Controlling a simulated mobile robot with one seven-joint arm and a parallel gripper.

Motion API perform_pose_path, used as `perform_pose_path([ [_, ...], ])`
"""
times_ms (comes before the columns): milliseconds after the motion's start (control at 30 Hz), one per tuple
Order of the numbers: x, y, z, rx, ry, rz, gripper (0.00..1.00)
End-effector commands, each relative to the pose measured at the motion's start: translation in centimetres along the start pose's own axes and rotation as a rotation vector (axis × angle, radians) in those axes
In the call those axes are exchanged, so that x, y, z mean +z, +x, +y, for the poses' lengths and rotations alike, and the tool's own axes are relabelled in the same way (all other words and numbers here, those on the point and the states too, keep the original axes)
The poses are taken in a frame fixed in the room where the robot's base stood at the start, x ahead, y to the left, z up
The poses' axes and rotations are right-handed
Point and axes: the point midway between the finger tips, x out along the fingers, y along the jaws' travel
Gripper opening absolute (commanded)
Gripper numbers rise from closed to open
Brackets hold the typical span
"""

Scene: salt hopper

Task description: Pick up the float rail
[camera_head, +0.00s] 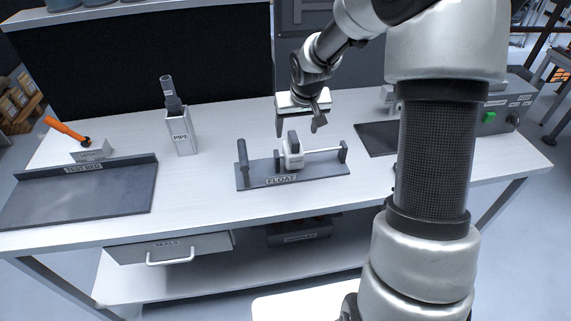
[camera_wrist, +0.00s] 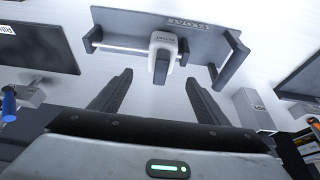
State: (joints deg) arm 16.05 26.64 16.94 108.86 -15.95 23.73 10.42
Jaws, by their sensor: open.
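The float stand is a dark grey plate (camera_head: 320,173) labelled FLOAT, with an upright post at each end; it also shows upside down in the wrist view (camera_wrist: 125,25). The float rail, a thin pale rod (camera_head: 322,150), runs between the posts; part of it shows in the wrist view (camera_wrist: 122,49). My gripper (camera_head: 299,127) is open and empty just above and behind the block. In the wrist view my fingers (camera_wrist: 160,78) point toward the block, apart from it.
A PIPE holder (camera_head: 181,133) stands left on the white table. A dark mat (camera_head: 378,139) and a box with a green button (camera_head: 490,117) are right. Table around the stand is clear.

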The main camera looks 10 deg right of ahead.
Motion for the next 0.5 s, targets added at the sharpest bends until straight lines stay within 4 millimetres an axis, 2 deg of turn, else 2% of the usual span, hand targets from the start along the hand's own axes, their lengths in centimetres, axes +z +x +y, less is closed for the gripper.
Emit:
perform_pose_path([
  [100,0.0,2.0,-0.1,-0.001,-0.001,-0.002,0.69],
  [367,0.0,3.8,-0.1,0.0,0.0,-0.001,0.69],
  [500,0.1,5.9,-0.3,-0.001,-0.001,-0.003,0.69],
])
